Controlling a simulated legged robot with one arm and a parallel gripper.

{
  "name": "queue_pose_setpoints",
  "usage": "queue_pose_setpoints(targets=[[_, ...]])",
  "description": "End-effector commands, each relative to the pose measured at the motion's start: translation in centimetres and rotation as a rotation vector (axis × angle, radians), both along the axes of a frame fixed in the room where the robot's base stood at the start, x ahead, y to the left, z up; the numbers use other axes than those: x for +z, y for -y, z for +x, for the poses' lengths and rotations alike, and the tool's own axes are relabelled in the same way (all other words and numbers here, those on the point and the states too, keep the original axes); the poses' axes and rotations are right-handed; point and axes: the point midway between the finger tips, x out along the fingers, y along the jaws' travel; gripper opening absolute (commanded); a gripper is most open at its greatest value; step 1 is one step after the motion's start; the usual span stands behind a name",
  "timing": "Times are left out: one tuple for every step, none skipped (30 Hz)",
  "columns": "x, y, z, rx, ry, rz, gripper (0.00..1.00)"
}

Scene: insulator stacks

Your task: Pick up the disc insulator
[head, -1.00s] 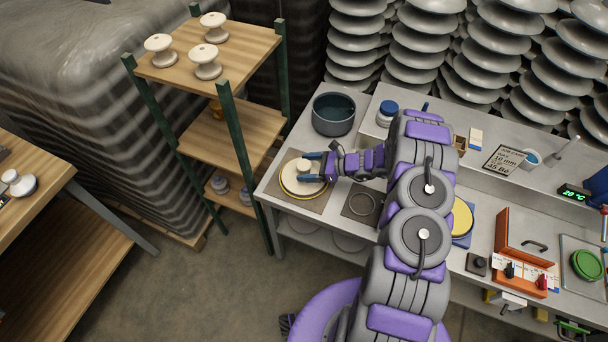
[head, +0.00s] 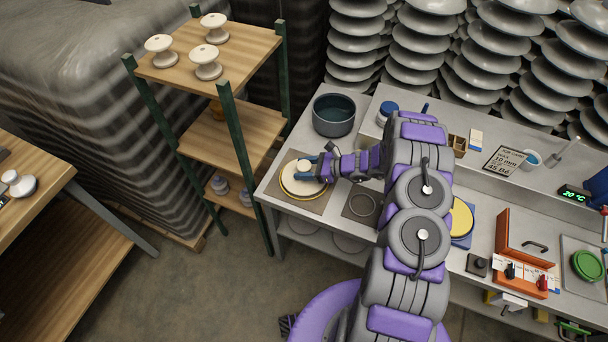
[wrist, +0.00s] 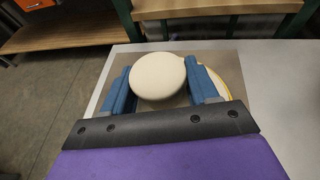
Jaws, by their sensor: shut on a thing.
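The disc insulator (head: 298,187) is a cream disc with a yellow rim and a raised round cream cap. It is over a brown square mat at the left end of the grey bench. My gripper (head: 312,168) is above it, reaching in from the right. In the wrist view, the blue fingers of my gripper (wrist: 161,88) stand on both sides of the round cap (wrist: 158,76) and are shut on it. The yellow-edged disc (wrist: 234,78) shows behind the right finger. Whether the disc touches the mat cannot be told.
A dark pot (head: 334,115) stands just behind the mat. A shelf rack (head: 225,55) with white spools stands close to the left. A second brown mat with a ring (head: 361,205) lies to the right. An orange box (head: 520,240) is farther right. Tall disc stacks line the back.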

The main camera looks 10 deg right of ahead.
Motion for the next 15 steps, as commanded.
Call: queue_pose_setpoints(targets=[[0.01,0.05,0.05,-0.002,0.001,0.0,0.21],[0.01,0.05,0.05,-0.002,0.001,0.0,0.19],[0.01,0.05,0.05,-0.002,0.001,0.0,0.15],[0.01,0.06,0.06,-0.002,0.001,0.0,0.12],[0.01,0.06,0.06,-0.002,0.001,0.0,0.09],[0.01,0.06,0.07,-0.002,0.001,0.0,0.05],[0.01,0.06,0.07,-0.002,0.001,0.0,0.02],[0.01,0.06,0.07,-0.002,0.001,0.0,0.0],[0.01,0.06,0.07,-0.002,0.001,0.0,0.0],[0.01,0.06,0.07,-0.002,0.001,0.0,0.0],[0.01,0.06,0.07,-0.002,0.001,0.0,0.0],[0.01,0.06,0.07,-0.002,0.001,0.0,0.0],[0.01,0.06,0.07,-0.002,0.001,0.0,0.0],[0.01,0.06,0.07,-0.002,0.001,0.0,0.0],[0.04,0.08,0.11,-0.003,0.001,0.0,0.0]])
